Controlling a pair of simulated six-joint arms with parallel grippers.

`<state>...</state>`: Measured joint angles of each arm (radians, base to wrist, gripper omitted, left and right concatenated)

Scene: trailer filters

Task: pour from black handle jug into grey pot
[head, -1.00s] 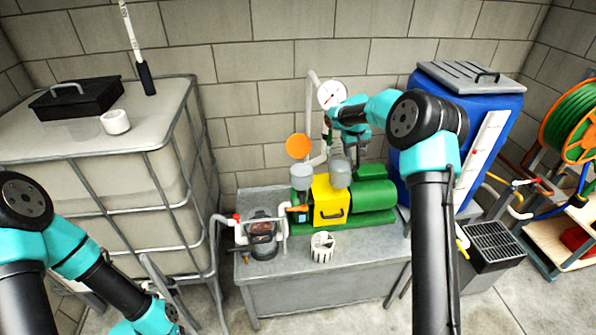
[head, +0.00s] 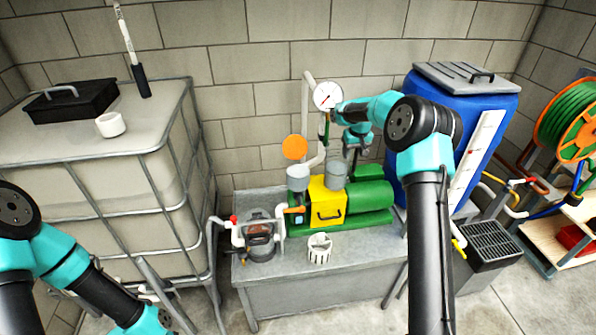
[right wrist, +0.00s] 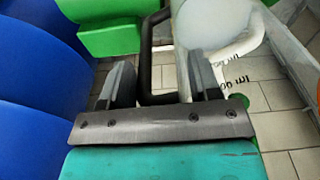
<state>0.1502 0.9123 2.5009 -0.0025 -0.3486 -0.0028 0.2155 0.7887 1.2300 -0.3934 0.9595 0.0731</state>
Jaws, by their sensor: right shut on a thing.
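My right gripper (right wrist: 162,78) is shut on the upright black handle (right wrist: 147,50) of a clear jug (right wrist: 222,28), seen close in the right wrist view. The jug's wall is see-through with dark markings; its contents cannot be made out. In the head view my right gripper (head: 356,146) hangs above the green and yellow pump unit, and the jug does not show clearly.
A white slotted basket (head: 319,249) and a small dark pump with pipes (head: 259,242) are on the grey bench (head: 285,264). A gauge (head: 327,96) and an orange disc (head: 294,147) stand close by. A blue tank (head: 415,92) stands at the right.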

